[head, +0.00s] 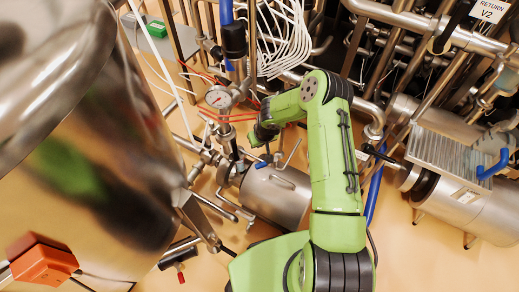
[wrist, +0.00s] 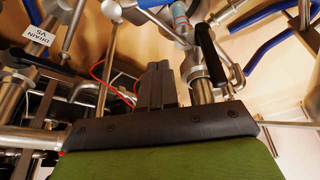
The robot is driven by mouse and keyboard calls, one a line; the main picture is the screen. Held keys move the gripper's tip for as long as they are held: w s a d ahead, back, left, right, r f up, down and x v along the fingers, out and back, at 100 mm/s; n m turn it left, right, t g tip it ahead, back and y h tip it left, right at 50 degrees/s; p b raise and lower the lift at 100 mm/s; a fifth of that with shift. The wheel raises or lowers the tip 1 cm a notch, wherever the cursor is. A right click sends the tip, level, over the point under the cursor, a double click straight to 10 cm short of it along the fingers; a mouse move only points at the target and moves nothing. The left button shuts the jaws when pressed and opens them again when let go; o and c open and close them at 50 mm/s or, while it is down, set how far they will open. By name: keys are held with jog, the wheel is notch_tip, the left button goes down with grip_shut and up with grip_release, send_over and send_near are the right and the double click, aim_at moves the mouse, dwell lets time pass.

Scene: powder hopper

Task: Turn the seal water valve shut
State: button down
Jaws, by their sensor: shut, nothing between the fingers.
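My gripper (head: 257,141) is low among the pipes, left of my green arm, near the steel pump body (head: 275,194). In the wrist view the dark fingers (wrist: 159,76) are together with nothing between them. Just right of the fingers is a steel valve fitting with a black lever (wrist: 208,52), apart from them as far as I can see. A blue lever (wrist: 267,38) lies farther right. No label naming the seal water valve is readable, so I cannot tell which lever belongs to it.
A pressure gauge (head: 218,97) and red tubes stand by the gripper. A big steel vessel (head: 90,150) fills the left, with an orange box (head: 43,262) in front. Dense pipes crowd the back; tan floor (head: 420,260) is clear.

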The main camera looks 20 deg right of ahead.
aim_at(263, 166)
notch_tip(263, 166, down, 9)
jog(key=s+b, duration=0.1)
jog(key=b, duration=0.1)
jog(key=shift+b, duration=0.3)
jog(key=shift+r, duration=0.1)
jog(key=shift+s+n+b, duration=0.3)
jog(key=shift+n+b, duration=0.1)
jog(key=shift+n, duration=0.2)
jog(key=shift+s+a+y, duration=0.1)
jog(key=shift+y, duration=0.2)
jog(key=shift+s+b, duration=0.45)
jog(key=shift+s, duration=0.3)
jog(key=shift+s+d, duration=0.3)
jog(key=shift+s, duration=0.35)
jog(key=shift+s+d+b, duration=0.1)
jog(key=shift+s+b, duration=0.05)
jog(key=shift+b, duration=0.15)
